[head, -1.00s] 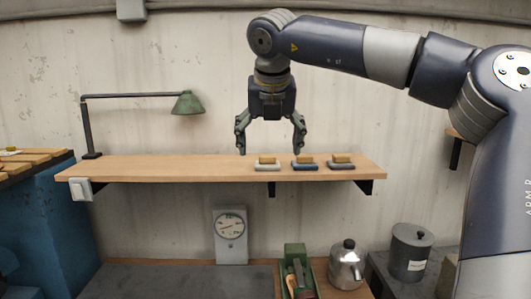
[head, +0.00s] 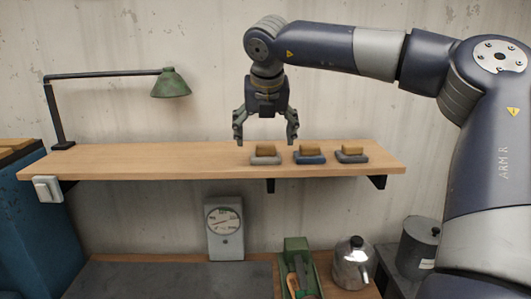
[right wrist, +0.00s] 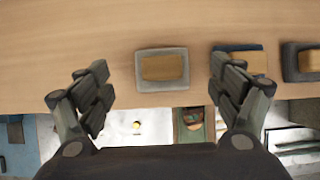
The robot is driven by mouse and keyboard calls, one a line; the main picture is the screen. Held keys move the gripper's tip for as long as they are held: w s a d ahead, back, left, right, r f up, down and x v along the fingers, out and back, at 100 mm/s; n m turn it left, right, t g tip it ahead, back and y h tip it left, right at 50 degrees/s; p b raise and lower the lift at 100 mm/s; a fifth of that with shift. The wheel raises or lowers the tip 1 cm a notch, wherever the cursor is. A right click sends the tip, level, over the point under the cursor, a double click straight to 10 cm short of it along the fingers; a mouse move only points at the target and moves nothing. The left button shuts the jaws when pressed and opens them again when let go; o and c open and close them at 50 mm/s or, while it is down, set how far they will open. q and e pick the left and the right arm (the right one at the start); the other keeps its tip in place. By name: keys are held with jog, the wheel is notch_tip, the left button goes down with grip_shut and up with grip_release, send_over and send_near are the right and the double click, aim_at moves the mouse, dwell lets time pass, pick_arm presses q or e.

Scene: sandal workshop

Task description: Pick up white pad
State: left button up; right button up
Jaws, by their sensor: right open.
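Three small pads, each topped with a tan block, sit in a row on the wooden shelf. The leftmost pad is light grey to white (head: 266,160); in the right wrist view this pad (right wrist: 162,84) lies between and just beyond the fingers. The middle pad is blue (head: 311,159) and the right one dark grey (head: 352,158). My right gripper (head: 265,141) is open and empty, pointing down just above the shelf, over the light pad. It also shows open in the right wrist view (right wrist: 162,92). My left gripper is not in view.
The wooden shelf (head: 130,163) is bare left of the pads. A green lamp (head: 171,84) stands at its left end. Below are a dial gauge (head: 224,229), a green tool box (head: 297,268), a metal kettle (head: 352,263) and a grey canister (head: 419,243).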

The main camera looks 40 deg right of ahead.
aim_at(266, 146)
jog(key=p+x, duration=0.2)
jog(key=x, duration=0.2)
jog(key=shift+s+p, duration=0.15)
jog(key=shift+p, duration=0.25)
jog(key=shift+d+f, duration=0.2)
jog(key=shift+f, duration=0.25)
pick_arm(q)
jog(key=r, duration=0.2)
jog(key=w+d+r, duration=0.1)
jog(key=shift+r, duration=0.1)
pick_arm(e)
jog(key=shift+a+r, duration=0.1)
jog(key=c, duration=1.1)
